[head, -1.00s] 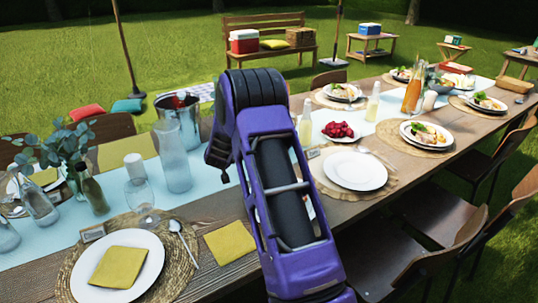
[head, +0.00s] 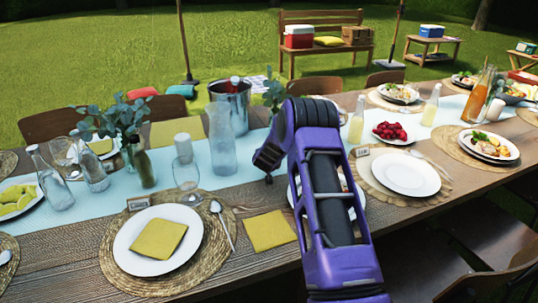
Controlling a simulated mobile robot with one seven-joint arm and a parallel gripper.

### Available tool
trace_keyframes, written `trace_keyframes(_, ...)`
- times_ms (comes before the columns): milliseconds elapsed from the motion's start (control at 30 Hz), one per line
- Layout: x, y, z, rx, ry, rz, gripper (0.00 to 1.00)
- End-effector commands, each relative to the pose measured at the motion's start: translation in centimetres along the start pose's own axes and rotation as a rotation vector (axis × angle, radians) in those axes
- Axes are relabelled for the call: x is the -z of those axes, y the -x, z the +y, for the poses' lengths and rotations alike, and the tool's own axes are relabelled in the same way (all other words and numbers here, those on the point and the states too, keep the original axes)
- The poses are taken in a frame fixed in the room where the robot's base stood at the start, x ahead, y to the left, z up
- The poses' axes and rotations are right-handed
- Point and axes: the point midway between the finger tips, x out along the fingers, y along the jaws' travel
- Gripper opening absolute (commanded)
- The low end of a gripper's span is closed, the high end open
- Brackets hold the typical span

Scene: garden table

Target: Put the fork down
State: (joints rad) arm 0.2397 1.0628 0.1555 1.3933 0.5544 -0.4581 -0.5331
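No fork can be made out in my grasp. My gripper (head: 268,179) is at the left end of my purple arm, a small dark tip over the table. My own wrist mostly hides it, so I cannot tell if it is open or shut or holds anything. A white plate with a yellow napkin (head: 159,239) lies on a woven placemat (head: 117,279) left of my gripper. A spoon (head: 217,209) lies at that plate's right side. Another yellow napkin (head: 269,231) lies on the table below my gripper. A plate (head: 291,194) is partly hidden behind my arm.
A glass bottle (head: 222,140), a wine glass (head: 186,176) and a metal bucket (head: 236,98) stand left of my arm. Chairs (head: 490,240) line the near side.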

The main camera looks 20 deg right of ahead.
Motion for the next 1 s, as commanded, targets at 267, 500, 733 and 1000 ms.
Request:
trace_keyframes(267, -0.28, -0.2, 0.02, 0.0, 0.0, 0.002, 0.0)
trace_keyframes(500, -0.51, -0.31, 0.0, 0.0, 0.0, 0.002, 0.26)
trace_keyframes(733, -0.51, -0.31, 0.02, 0.0, 0.0, 0.002, 0.34)
trace_keyframes(1000, -0.12, 0.64, 0.02, -0.001, 0.001, 0.002, 0.34)
